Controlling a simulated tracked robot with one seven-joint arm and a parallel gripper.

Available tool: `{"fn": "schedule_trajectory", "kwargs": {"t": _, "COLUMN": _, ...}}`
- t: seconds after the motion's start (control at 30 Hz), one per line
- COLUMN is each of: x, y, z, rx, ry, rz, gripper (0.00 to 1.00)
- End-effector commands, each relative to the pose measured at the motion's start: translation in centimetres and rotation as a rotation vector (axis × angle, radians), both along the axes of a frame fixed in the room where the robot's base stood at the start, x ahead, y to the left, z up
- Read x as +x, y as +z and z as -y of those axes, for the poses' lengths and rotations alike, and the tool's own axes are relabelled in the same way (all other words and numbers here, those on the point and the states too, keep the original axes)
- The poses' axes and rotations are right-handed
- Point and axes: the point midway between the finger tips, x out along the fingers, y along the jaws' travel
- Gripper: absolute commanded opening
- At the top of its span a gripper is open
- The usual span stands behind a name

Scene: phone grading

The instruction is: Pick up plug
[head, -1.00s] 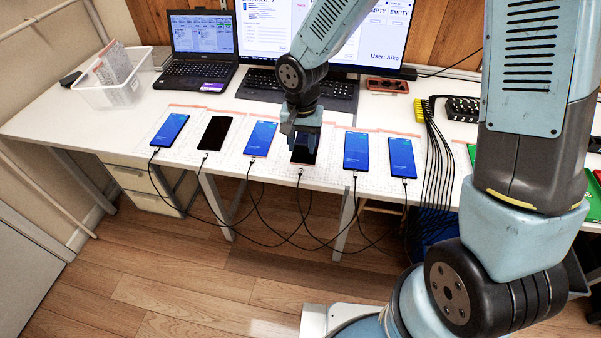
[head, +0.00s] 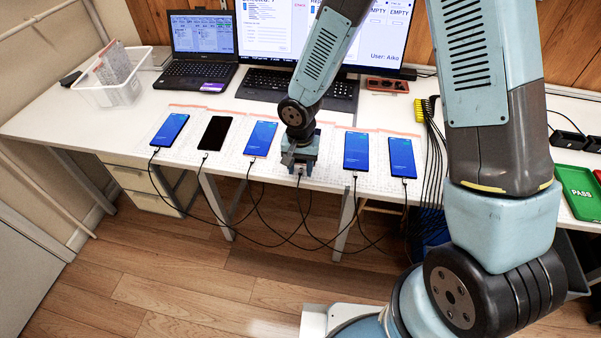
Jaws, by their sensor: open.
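My gripper (head: 299,168) is over the fourth phone from the left, low at the table's front edge. It hides that phone almost wholly. The plug (head: 299,172) of that phone's black cable is at the gripper's fingertips, mostly hidden, with its cable (head: 300,198) hanging below the edge. My gripper is open; whether the fingers touch the plug cannot be told. The other phones in the row, such as the blue-screened third phone (head: 261,138), the dark-screened second phone (head: 215,133) and the blue-screened fifth phone (head: 357,151), each have a plugged cable at the near end.
Behind the row stand a laptop (head: 203,47), a keyboard (head: 268,84) and a monitor (head: 384,48). A clear bin (head: 120,85) is at the left. A bundle of black cables (head: 435,160) and a green PASS tray (head: 578,193) lie at the right. Cables droop before the table.

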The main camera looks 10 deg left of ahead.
Motion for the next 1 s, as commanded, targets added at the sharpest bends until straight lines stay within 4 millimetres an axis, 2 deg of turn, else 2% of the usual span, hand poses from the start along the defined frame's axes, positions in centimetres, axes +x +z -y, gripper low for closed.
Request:
{"fn": "schedule_trajectory", "kwargs": {"t": 0.7, "x": 0.02, "y": -0.44, "z": 0.01, "rx": 0.0, "ry": 0.001, "rz": 0.0, "gripper": 0.43}}
{"fn": "schedule_trajectory", "kwargs": {"t": 1.0, "x": 0.02, "y": -0.42, "z": 0.02, "rx": 0.0, "ry": 0.0, "rz": 0.0, "gripper": 0.15}}
